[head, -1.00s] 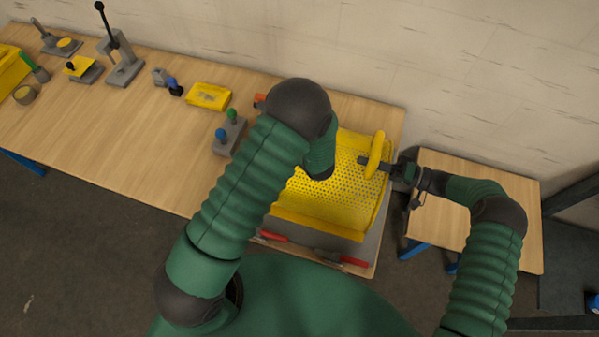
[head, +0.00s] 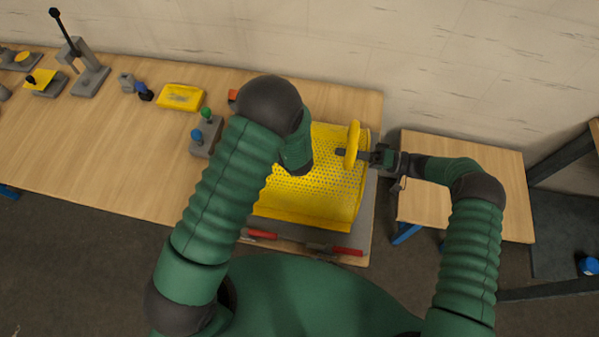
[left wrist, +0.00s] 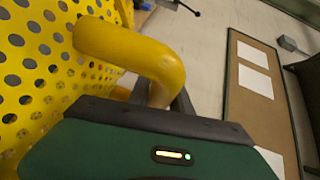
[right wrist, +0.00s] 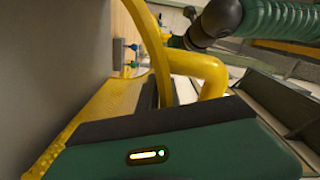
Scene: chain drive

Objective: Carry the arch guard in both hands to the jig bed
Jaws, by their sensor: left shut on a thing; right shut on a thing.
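The arch guard (head: 318,185) is a yellow, curved, perforated sheet with a yellow tube handle at each end. It is over the near right part of the long bench, above a grey flat surface (head: 366,212); I cannot tell whether it touches it, nor whether that surface is the jig bed. My right gripper (head: 364,155) is shut on the right handle (head: 353,140), also seen in the right wrist view (right wrist: 200,66). My left gripper (left wrist: 160,95) is shut on the other handle (left wrist: 135,48); in the head view my left arm hides it.
Red-handled tools (head: 347,251) lie along the bench's front edge. A grey block with blue and green knobs (head: 205,135) and a yellow box (head: 180,97) stand left of the guard. A small wooden table (head: 465,180) stands right, across a gap. The bench's left-middle is clear.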

